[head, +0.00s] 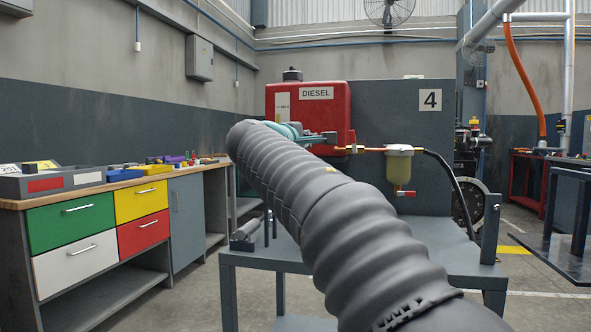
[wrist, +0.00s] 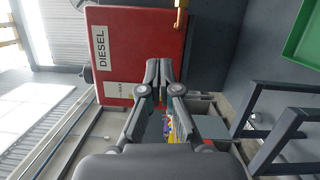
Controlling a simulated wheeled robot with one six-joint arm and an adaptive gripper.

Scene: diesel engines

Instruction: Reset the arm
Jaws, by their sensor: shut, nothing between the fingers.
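My gripper (wrist: 158,72) shows in the wrist view with its two fingers together and nothing between them. In that view the fingertips lie in front of the lower right part of the red diesel tank (wrist: 130,35). In the head view my arm (head: 340,220) reaches forward across the middle of the picture, covered in a dark ribbed sleeve. Its far end is near the red tank (head: 325,113), and the gripper itself is mostly hidden behind the arm there. I cannot tell the distance between the fingertips and the tank.
A grey engine stand (head: 455,238) is under and beyond my arm. A fuel filter (head: 399,168) hangs right of the tank. A workbench with coloured drawers (head: 70,222) stands at the left. A dark table (head: 568,216) is at the right. Floor (head: 190,300) shows between the workbench and stand.

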